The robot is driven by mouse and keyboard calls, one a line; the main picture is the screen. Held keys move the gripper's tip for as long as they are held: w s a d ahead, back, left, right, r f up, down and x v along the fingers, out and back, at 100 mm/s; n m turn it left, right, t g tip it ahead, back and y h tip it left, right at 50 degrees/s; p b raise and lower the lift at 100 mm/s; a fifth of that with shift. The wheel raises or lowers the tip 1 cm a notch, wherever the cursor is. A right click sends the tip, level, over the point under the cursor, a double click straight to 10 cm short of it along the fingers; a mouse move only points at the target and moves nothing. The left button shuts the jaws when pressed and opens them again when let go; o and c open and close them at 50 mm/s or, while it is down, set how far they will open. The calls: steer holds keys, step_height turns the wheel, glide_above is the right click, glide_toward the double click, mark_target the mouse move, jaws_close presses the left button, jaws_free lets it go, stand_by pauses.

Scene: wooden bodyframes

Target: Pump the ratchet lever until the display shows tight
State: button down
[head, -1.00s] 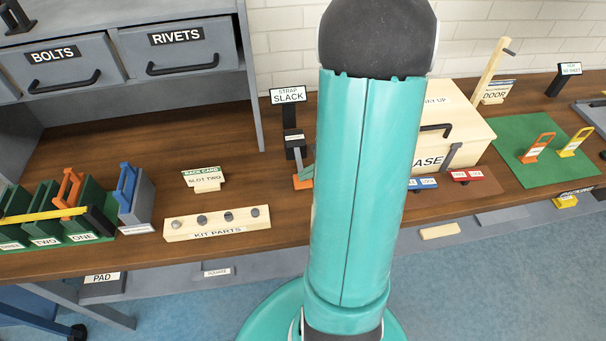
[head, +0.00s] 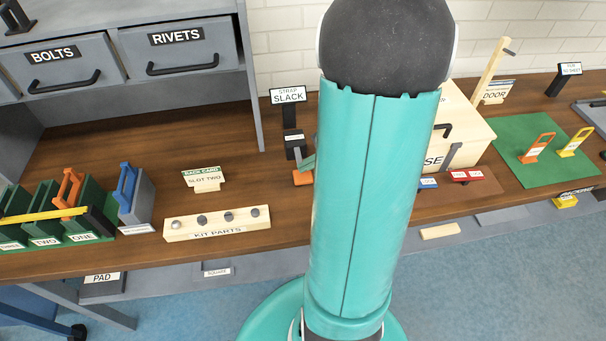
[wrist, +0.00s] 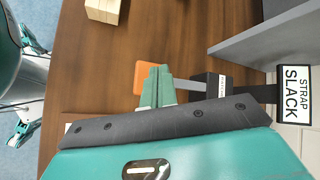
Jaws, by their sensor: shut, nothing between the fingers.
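The strap display (head: 289,97) reads SLACK; it also shows sideways at the right of the wrist view (wrist: 294,94). Below it in the head view stands the black ratchet body (head: 294,146), also in the wrist view (wrist: 217,86). In the wrist view a grey lever bar (wrist: 190,84) runs from that body to an orange handle end (wrist: 140,79). My gripper (wrist: 157,70) is shut and empty, its green fingers over the lever beside the orange end, hiding part of it. I cannot tell whether they touch. In the head view my arm hides most of the gripper.
A kit parts block (head: 218,223) and a slot two card (head: 204,180) stand left of the ratchet. A wooden case (head: 472,135) stands to the right, partly behind my arm. A grey drawer unit (head: 180,70) rises at the back left. Bare bench lies left of the ratchet.

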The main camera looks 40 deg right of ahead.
steer(key=shift+r, duration=2.5)
steer(key=s+a+r+n+h, duration=0.1)
steer(key=a+r+n+h, duration=0.1)
steer(key=a+r+n, duration=0.2)
steer(key=s+a+r+n+g+h, duration=0.1)
steer(key=a+r+n, duration=0.4)
steer(key=a+n, duration=0.4)
steer(key=s+a+r+n+h, duration=0.1)
steer(key=a+r+n, duration=0.3)
steer(key=a, duration=0.6)
steer(key=n+h, duration=0.1)
steer(key=n, duration=0.1)
steer(key=shift+s+a+r+n+g+h, duration=0.3)
steer(key=shift+s+a, duration=0.05)
stand_by(0.4)
